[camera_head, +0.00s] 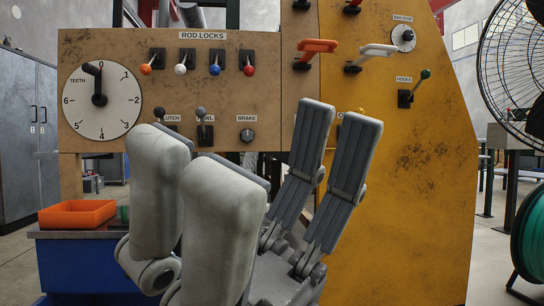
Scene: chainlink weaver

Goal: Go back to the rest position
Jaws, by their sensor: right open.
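My right gripper (262,140) fills the lower middle of the head view, close to the camera. Its thick grey fingers point up and stand apart, with ridged dark pads on the right-hand ones. It is open, with nothing visible between the fingers. It appears in front of the brown and yellow machine panel and hides part of the lower controls. My left gripper does not show.
The brown panel (270,75) carries a round TEETH dial (120,105), ROD LOCKS switches and a BRAKE knob (247,135). Yellow panel levers include an orange-red one (318,46) and a white one (378,51). An orange tray (77,226) stands lower left; a fan (510,75) stands right.

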